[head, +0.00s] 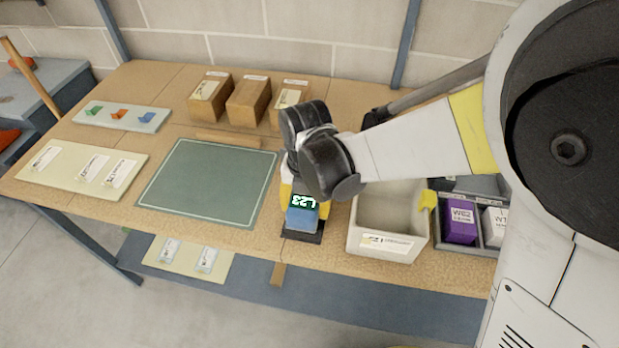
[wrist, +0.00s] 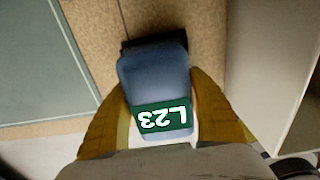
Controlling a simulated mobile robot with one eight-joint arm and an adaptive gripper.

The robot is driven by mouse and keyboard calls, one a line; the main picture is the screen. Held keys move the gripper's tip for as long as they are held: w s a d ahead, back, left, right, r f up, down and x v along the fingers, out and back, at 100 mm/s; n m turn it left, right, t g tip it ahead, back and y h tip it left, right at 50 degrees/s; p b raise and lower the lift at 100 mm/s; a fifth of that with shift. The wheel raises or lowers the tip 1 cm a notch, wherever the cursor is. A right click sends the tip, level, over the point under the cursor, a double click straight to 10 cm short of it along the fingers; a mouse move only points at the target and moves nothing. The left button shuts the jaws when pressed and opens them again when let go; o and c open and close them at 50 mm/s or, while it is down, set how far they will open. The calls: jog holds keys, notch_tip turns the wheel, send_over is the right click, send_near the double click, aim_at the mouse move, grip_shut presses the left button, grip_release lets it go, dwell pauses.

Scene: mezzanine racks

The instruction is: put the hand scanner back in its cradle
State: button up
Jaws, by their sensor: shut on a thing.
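The hand scanner (head: 302,218) is a blue piece with a green label reading L23. It also shows in the wrist view (wrist: 153,72), between the two yellow fingers. My gripper (head: 305,203) is shut on it, coming from above near the table's front edge; its fingers also show in the wrist view (wrist: 157,88). A flat black piece, which looks like the cradle (head: 302,237), lies under and around the scanner's lower end. In the wrist view only a dark edge of it shows behind the scanner. Whether the scanner touches or sits in it I cannot tell.
A green mat (head: 205,182) lies left of the scanner. A light grey bin (head: 386,256) stands close on the right, beside a grey tray holding a purple box (head: 461,222). Several brown cartons (head: 249,100) stand at the back. My arm hides part of the table's right side.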

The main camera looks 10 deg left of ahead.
dwell(0.3)
jog(key=o, duration=1.5)
jog(key=shift+c, duration=0.2)
